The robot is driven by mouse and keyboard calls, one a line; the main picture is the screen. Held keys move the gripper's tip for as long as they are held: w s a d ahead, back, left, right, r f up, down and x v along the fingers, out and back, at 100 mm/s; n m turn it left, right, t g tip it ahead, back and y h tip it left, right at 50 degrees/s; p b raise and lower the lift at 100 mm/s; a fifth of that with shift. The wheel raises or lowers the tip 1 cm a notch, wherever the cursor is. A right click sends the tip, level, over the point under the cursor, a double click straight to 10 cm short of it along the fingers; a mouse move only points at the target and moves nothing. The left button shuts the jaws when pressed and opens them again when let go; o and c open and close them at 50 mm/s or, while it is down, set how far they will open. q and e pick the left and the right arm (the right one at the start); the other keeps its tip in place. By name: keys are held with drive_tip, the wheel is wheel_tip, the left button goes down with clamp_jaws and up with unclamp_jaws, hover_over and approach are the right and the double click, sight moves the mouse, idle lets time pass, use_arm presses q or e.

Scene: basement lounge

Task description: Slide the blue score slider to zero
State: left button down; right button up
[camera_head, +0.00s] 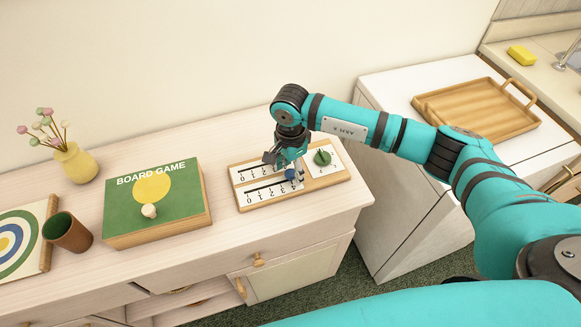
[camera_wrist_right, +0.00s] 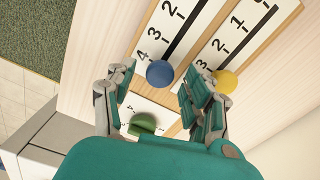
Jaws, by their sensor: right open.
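The wooden score board (camera_head: 322,183) lies on the cabinet top with two number scales and a green knob (camera_head: 322,157). The blue slider knob (camera_head: 291,174) sits at the 4 end of the front scale; its 0 end is at the left. In the wrist view, the blue knob (camera_wrist_right: 160,73) lies in the gap between the fingers of my right gripper (camera_wrist_right: 158,90). That gripper (camera_head: 286,168) is open over the board and points down; I cannot tell whether a finger touches the knob. My left gripper is out of view.
A yellow knob (camera_wrist_right: 225,81) is on the neighbouring scale, close beside one right finger. A green board game box (camera_head: 190,212) stands left of the board, with a brown cup (camera_head: 70,232) and a yellow vase (camera_head: 77,163) farther left. A wooden tray (camera_head: 480,112) is on the right.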

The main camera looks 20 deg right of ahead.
clamp_jaws()
drive_tip(key=shift+a, duration=0.1)
drive_tip(key=a+b, duration=0.3)
drive_tip(key=a, duration=0.2)
drive_tip(key=a+b, duration=0.3)
drive_tip(key=a, duration=0.3)
drive_tip(key=shift+s+a+f, duration=0.15)
drive_tip(key=shift+a+f, duration=0.05)
drive_tip(key=shift+a+r+b, duration=0.15)
drive_tip(key=shift+a+b, duration=0.2)
drive_tip(key=shift+s+r, duration=0.1)
unclamp_jaws()
drive_tip(key=shift+a, duration=0.2)
